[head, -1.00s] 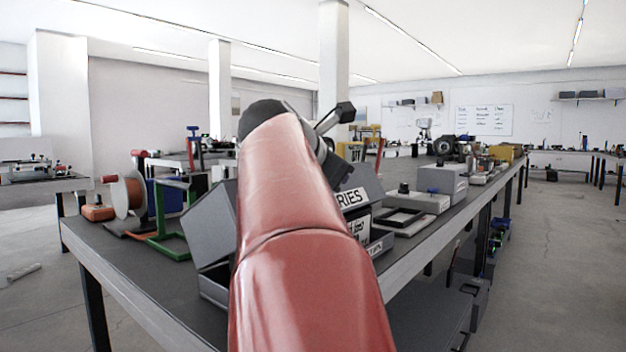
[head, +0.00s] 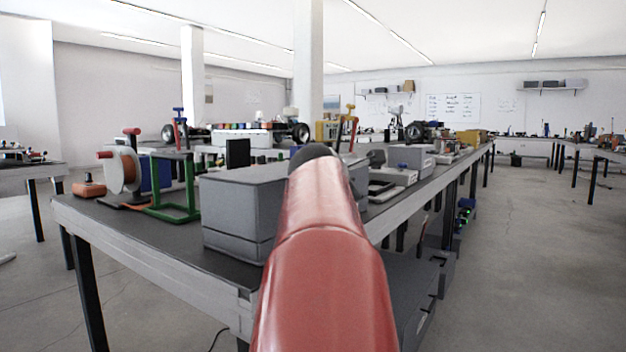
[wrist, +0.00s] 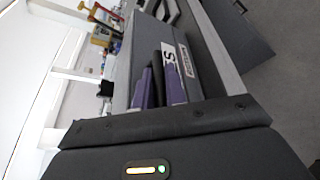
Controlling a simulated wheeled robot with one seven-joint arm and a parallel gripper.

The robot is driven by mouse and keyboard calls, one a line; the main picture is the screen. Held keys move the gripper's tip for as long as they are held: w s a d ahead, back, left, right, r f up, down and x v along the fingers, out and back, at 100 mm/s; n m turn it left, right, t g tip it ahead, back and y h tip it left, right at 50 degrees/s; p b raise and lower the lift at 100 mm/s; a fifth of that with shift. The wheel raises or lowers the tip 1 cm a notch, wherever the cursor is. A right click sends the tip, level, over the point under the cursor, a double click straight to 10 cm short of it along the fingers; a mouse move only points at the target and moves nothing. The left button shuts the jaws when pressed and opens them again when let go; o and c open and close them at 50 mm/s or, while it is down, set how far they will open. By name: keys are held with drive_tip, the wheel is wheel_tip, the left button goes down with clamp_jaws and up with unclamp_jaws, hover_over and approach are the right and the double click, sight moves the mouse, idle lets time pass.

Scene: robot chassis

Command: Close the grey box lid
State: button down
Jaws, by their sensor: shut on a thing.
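The grey box (head: 235,240) sits near the front left of the bench in the head view. Its lid (head: 232,195) lies down over it, with a thin seam between lid and body; I see no gap on the visible side. My red arm hides the box's right part and my gripper in the head view. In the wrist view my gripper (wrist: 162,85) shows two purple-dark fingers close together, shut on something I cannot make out.
A grey instrument (head: 410,158) and a flat tray (head: 393,177) stand to the right. Open floor (head: 530,260) lies right of the bench.

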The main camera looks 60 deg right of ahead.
drive_tip(key=shift+f, duration=0.4)
drive_tip(key=c, duration=1.7)
unclamp_jaws()
drive_tip(key=shift+s, duration=0.1)
drive_tip(key=shift+r, duration=0.1)
drive_tip(key=v, duration=0.8)
drive_tip(key=shift+b, duration=0.4)
drive_tip(key=shift+d, duration=0.1)
